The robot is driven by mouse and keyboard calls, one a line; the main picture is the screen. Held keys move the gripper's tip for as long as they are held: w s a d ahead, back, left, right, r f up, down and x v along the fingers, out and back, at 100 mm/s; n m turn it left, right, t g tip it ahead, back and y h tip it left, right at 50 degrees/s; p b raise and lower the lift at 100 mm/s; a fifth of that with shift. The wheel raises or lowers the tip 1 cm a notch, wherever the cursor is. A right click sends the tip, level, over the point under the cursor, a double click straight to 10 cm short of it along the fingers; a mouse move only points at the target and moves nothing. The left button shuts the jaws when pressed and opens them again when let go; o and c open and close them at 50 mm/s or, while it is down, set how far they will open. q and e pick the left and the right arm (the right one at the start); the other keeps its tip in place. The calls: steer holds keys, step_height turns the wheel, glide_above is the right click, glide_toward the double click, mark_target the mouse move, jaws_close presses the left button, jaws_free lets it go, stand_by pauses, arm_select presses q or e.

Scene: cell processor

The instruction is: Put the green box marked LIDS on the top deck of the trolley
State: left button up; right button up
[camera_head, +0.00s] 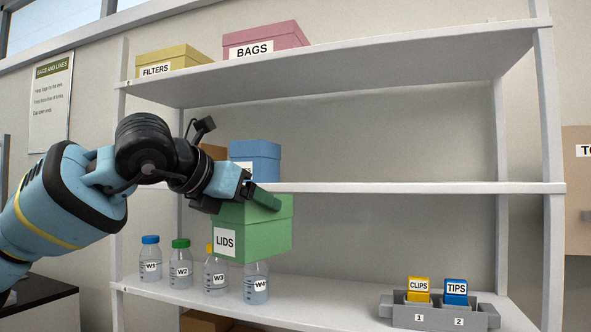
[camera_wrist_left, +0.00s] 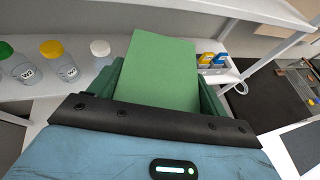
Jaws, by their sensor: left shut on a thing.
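The green box marked LIDS (camera_head: 268,234) is held in front of the shelf unit, level with the gap below the middle board. Its label faces me. My left gripper (camera_head: 262,196) is shut on it from above, with green fingers on either side of its lid. The left wrist view shows the box's plain green top (camera_wrist_left: 158,72) between the fingers. The box hides the top of the W4 bottle (camera_head: 256,284) in the head view. The trolley cannot be made out for certain. My right gripper is not in view.
A blue box (camera_head: 262,150) and a brown box stand on the middle board behind my gripper. Several capped bottles (camera_head: 181,268) line the lower board (camera_head: 330,292). A grey holder (camera_head: 435,316) has the CLIPS and TIPS boxes. A dark surface (camera_wrist_left: 262,110) lies at right in the wrist view.

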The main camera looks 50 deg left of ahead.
arm_select(q)
steer(key=w+d+f+m+h, duration=0.1)
steer(key=d+f+m+h, duration=0.15)
steer(key=f, duration=0.55)
steer(key=w+d+f+m+g+h, duration=0.1)
steer(key=w+d+f+m+h, duration=0.15)
steer(key=f, duration=0.65)
steer(key=w+d+f+m+h, duration=0.1)
steer(key=d+f+m+h, duration=0.15)
steer(key=f, duration=0.55)
steer(key=s+d+f+m+g+h, duration=0.2)
steer(key=d+f, duration=0.3)
steer(key=d, duration=0.4)
steer(key=s+d+f+m+g+h, duration=0.2)
steer(key=d+f, duration=0.4)
steer(key=d, duration=0.4)
steer(key=s+m+h, duration=0.1)
steer(key=s+h, duration=0.1)
steer(key=shift+s+m, duration=0.3)
steer(key=shift+m, duration=0.05)
